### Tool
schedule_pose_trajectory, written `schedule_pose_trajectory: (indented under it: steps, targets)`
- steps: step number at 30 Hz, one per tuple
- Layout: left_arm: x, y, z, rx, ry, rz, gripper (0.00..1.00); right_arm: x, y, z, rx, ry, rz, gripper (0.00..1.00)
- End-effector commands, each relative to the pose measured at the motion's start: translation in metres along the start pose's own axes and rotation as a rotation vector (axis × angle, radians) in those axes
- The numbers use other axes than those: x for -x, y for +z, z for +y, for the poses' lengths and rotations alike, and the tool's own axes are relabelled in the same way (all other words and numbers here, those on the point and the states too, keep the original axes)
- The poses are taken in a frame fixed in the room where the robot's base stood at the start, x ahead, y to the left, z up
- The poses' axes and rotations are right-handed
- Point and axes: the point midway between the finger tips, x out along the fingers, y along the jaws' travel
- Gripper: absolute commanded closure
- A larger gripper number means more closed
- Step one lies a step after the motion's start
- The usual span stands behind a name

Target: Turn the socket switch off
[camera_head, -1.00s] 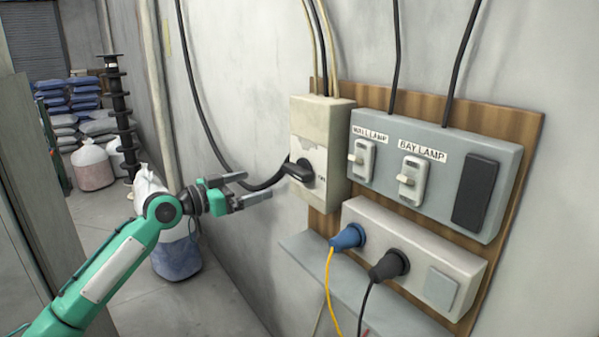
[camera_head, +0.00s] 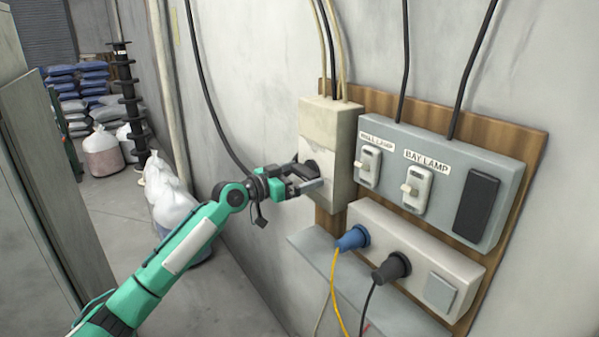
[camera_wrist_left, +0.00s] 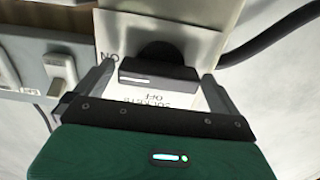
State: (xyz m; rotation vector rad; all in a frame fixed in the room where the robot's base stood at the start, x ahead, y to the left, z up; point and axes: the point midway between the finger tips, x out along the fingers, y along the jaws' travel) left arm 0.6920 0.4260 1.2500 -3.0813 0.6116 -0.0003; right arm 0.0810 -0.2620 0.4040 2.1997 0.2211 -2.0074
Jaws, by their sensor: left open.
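The socket switch is a black rotary handle (camera_head: 309,168) on the front of a cream box (camera_head: 342,125) on the wall. In the left wrist view the handle (camera_wrist_left: 158,72) lies between my two fingers, with gaps at both sides. Upside-down lettering by it reads "ON" at the left and "SOCKETS OFF" below, partly covered. My left gripper (camera_head: 306,180) is open around the handle, and its fingers hide part of it in the head view. My right gripper is not in view.
Right of the box, a grey panel (camera_head: 429,199) carries wall lamp and bay lamp switches. Below it, a socket strip (camera_head: 410,235) holds a blue plug (camera_head: 353,238) and a black plug (camera_head: 392,267). A black cable hangs behind my gripper. Sacks stand on the floor at left.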

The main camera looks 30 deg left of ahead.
Motion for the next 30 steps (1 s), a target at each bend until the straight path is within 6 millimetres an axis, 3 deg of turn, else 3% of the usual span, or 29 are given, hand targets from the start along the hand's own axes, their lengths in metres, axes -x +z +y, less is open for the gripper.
schedule_pose_trajectory:
  steps: [8,14,15,30]
  targets:
    - [-0.0013,0.0008,0.0002,0.000,0.000,-0.001,0.00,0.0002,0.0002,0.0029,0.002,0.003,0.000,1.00]
    - [-0.0012,0.0006,0.0002,0.000,0.000,0.000,0.37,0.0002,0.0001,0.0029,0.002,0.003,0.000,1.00]
    - [-0.0011,0.0006,0.0002,0.000,0.000,0.000,0.39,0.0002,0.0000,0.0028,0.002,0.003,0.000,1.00]
    - [-0.0010,-0.0004,0.0000,0.147,0.000,0.000,0.39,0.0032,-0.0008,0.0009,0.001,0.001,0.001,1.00]
